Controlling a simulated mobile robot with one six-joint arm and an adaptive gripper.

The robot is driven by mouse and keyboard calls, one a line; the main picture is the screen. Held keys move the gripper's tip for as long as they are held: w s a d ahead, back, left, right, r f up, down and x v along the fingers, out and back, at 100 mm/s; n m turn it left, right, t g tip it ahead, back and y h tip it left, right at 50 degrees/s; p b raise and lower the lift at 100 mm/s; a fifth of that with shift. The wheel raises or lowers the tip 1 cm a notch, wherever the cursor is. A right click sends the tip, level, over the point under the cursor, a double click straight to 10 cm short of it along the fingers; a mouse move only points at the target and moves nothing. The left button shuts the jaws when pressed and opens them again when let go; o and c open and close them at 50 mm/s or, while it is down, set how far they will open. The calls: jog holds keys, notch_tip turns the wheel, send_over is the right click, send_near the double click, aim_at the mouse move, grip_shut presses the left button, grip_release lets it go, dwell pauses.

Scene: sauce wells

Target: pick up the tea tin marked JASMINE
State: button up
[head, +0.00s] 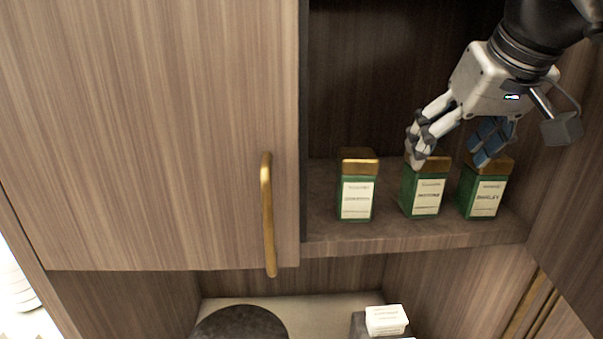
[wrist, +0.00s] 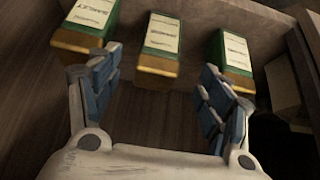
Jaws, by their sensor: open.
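Three green tea tins with gold lids and white labels stand upright in a row on the shelf. The right tin (head: 483,193) reads BARLEY; it is the left tin in the wrist view (wrist: 86,22). The labels of the middle tin (head: 425,193) and the left tin (head: 356,192) are too blurred to read surely, so I cannot tell which is JASMINE. My gripper (head: 450,158) is open and empty, its fingers overlapping the lids of the middle and right tins in the head view. In the wrist view the middle tin (wrist: 160,42) lies between the fingertips, apparently just beyond them.
The tins stand on an open cabinet shelf (head: 400,243) with a wall close at the right. A closed wooden door (head: 150,130) with a gold handle (head: 267,215) is at the left. Below are a dark round object (head: 240,325) and a white container (head: 386,320).

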aim_at(435, 167)
jog(key=x, duration=0.4)
jog(key=shift+w, duration=0.1)
jog(key=x, duration=0.5)
jog(key=shift+w+f, duration=0.1)
jog(key=shift+w, duration=0.45)
jog(key=shift+s, duration=0.15)
jog(key=shift+c, duration=0.4)
jog(key=c, duration=1.1)
jog(key=shift+c, duration=0.4)
jog(key=shift+p, duration=0.3)
